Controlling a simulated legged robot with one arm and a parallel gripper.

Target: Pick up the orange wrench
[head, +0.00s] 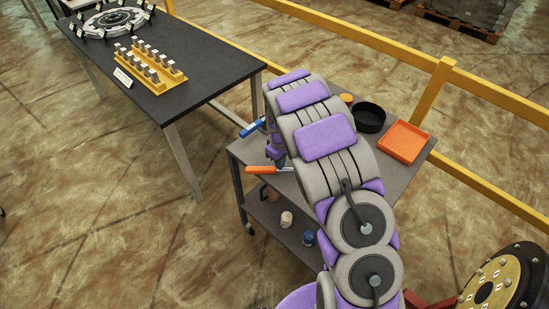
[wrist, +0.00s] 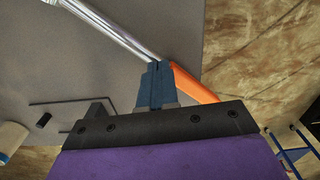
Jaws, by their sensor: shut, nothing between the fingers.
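The orange wrench has an orange handle and a metal shaft. In the head view its handle (head: 262,169) sticks out over the left edge of the grey cart, and my arm hides much of the rest. In the wrist view the handle (wrist: 194,84) points to the lower right and the shaft runs to the upper left. My gripper (wrist: 158,66) has its blue fingers shut with nothing between them. The fingertips overlap the wrench where shaft meets handle; I cannot tell whether they touch it. In the head view the gripper is mostly hidden behind my arm.
A blue-handled tool (head: 252,127) lies farther along the cart's left edge. The cart top (head: 392,170) also holds an orange tray (head: 403,142) and a black bowl (head: 369,118). A black table (head: 205,60) stands at the left. A yellow rail (head: 480,88) runs behind the cart.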

